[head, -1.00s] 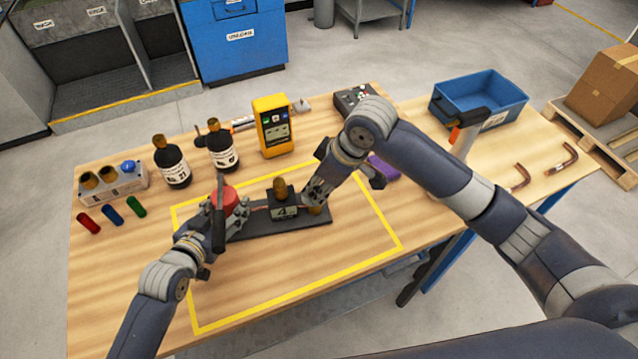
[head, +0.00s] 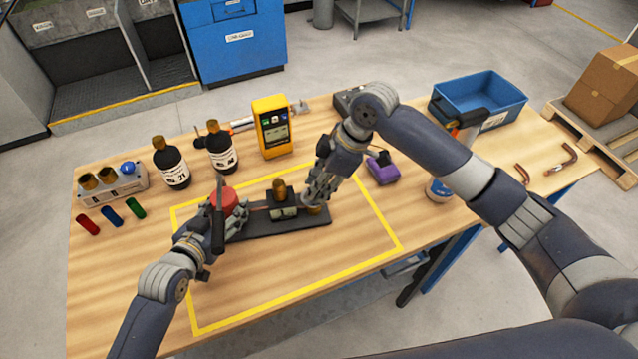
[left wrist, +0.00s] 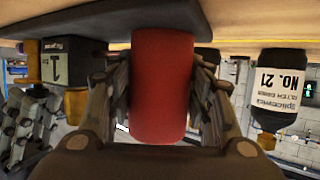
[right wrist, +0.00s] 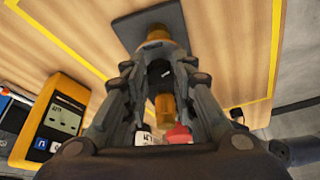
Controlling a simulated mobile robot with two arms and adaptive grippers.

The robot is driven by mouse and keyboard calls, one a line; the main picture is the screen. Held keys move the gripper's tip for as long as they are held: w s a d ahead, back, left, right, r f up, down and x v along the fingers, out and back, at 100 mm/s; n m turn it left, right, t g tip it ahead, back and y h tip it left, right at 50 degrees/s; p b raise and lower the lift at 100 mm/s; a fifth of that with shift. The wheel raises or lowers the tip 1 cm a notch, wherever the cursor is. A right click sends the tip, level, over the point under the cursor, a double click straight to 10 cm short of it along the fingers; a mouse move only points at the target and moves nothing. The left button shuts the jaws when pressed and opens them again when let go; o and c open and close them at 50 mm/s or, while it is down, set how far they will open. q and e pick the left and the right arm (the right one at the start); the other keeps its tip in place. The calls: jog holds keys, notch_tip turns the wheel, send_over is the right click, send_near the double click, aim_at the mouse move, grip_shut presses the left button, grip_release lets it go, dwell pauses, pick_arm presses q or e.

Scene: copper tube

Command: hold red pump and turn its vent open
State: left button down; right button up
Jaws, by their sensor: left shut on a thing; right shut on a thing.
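The red pump (head: 224,200) stands at the left end of a dark base plate (head: 260,228). My left gripper (head: 236,210) is shut on its red body; the left wrist view shows the red cylinder (left wrist: 162,85) between the two fingers. At the plate's right end is a brass vent knob (head: 316,209), partly hidden by my right gripper (head: 314,198). In the right wrist view the brass knob (right wrist: 159,36) is at the fingertips, which are closed around it. A block with a pale label (head: 284,213) and a brass top (head: 280,187) sits mid-plate.
Two dark bottles (head: 172,165), a yellow meter (head: 272,127) and a fitting rack (head: 110,182) stand behind. The front of the yellow-taped area is clear.

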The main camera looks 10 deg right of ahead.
jog(key=shift+w+r+n, duration=0.1)
jog(key=shift+w+n, duration=0.05)
jog(key=shift+n, duration=0.25)
jog(key=o, duration=1.1)
jog(key=shift+c, duration=0.2)
jog(key=v, duration=1.2)
jog(key=shift+w+d, duration=0.1)
